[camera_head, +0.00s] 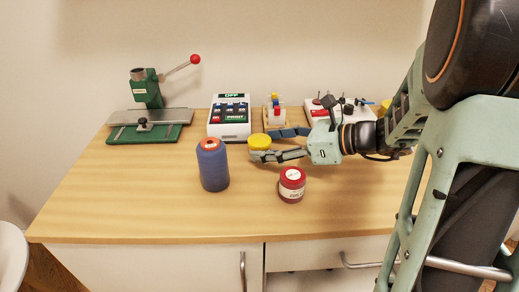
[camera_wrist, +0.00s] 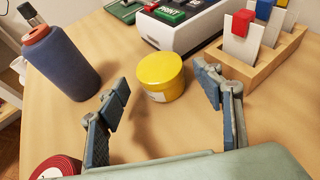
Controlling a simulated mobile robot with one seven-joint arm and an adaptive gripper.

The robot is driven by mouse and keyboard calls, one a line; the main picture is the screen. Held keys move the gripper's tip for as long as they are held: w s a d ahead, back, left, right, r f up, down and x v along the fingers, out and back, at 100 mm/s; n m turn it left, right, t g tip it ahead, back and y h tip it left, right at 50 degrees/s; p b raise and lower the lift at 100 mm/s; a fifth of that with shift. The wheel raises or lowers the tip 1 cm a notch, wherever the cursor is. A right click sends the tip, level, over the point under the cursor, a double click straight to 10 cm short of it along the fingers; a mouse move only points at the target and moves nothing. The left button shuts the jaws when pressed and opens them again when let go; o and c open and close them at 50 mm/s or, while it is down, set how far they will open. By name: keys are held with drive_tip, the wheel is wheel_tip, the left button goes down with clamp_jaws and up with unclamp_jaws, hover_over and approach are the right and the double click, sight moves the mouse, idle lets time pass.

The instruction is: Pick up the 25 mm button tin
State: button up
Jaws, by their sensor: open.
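A round yellow tin (camera_head: 259,141) stands upright on the table, with a small pale label that I cannot read. It also shows in the wrist view (camera_wrist: 161,72). My gripper (camera_head: 268,147) is open and low over the table, its fingers pointing left towards the yellow tin. In the wrist view my gripper (camera_wrist: 162,76) has one finger on each side of the tin, with gaps visible. A dark red tin (camera_head: 292,184) with a white label stands nearer the front edge; part of it shows in the wrist view (camera_wrist: 52,168). Its label is too small to read for certain.
A blue thread cone (camera_head: 213,168) stands left of the tins. A white device with a display (camera_head: 229,118) and a wooden card holder (camera_head: 275,120) stand behind. A green press (camera_head: 147,105) is at the back left. The table's front left (camera_head: 110,210) is clear.

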sight(260, 145)
drive_tip(key=x, duration=0.3)
drive_tip(key=shift+w+f+b, duration=0.1)
drive_tip(key=shift+f+b, duration=0.05)
drive_tip(key=shift+b, duration=0.2)
drive_tip(key=shift+d, duration=0.1)
drive_tip(key=c, duration=1.5)
drive_tip(key=shift+o, duration=0.2)
drive_tip(key=shift+r, duration=0.2)
